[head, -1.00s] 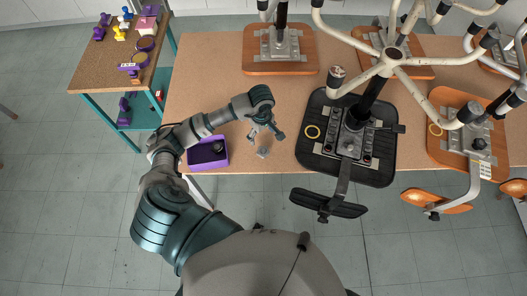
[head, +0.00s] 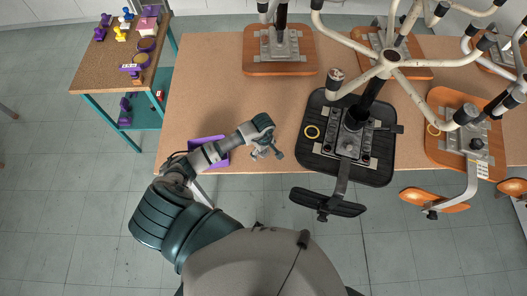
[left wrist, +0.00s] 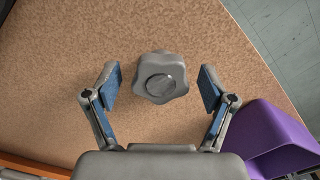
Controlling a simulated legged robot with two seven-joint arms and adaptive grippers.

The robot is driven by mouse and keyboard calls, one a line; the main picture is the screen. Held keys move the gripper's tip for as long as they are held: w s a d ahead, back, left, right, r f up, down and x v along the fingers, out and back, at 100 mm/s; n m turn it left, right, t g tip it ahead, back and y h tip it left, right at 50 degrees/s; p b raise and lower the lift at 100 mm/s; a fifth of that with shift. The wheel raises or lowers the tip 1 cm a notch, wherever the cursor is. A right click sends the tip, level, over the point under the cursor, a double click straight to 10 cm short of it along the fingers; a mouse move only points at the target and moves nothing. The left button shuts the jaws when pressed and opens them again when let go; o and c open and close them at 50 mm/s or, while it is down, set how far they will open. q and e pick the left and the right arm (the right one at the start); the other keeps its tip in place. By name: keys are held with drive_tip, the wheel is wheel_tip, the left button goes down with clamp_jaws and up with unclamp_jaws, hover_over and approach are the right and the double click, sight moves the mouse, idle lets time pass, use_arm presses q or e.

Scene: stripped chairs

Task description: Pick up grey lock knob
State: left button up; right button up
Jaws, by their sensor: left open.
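The grey lock knob (left wrist: 161,78) lies on the table in the left wrist view, a lobed disc with a round centre. My left gripper (left wrist: 160,85) is open, with one blue-padded finger on each side of the knob and a gap to each. In the head view my left gripper (head: 267,155) is low over the table near its front edge. The knob is hidden there by the gripper and arm. My right gripper is in neither view.
A purple bin (head: 214,152) stands to the left, partly behind my left arm; it also shows in the left wrist view (left wrist: 272,140). A black chair seat (head: 316,160) with metal frame lies to the right. The brown table (head: 215,95) is clear behind the gripper.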

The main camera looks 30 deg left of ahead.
use_arm(q)
drive_tip(key=c, duration=1.3)
drive_tip(key=shift+o, duration=0.2)
